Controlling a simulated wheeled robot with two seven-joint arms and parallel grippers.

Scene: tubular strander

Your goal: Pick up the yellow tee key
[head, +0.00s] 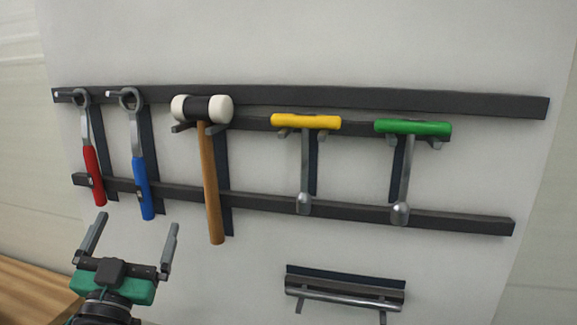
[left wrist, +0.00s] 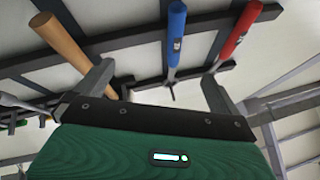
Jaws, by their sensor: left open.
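The yellow tee key (head: 306,122) hangs on the wall rack in the head view. Its yellow bar handle rests across a bracket and its grey shaft points down to a socket end. My left gripper (head: 135,232) is open and empty at the lower left, below the red and blue wrenches and well to the left of the yellow tee key. In the left wrist view the open fingers (left wrist: 155,85) point up toward the rack, with the blue handle between them in the picture. My right gripper is in neither view.
A red wrench (head: 93,175), a blue wrench (head: 142,190) and a white-headed mallet (head: 209,185) hang left of the yellow key. A green tee key (head: 412,128) hangs to its right. A lower holder (head: 345,297) carries a metal bar. A wooden surface (head: 30,295) is at lower left.

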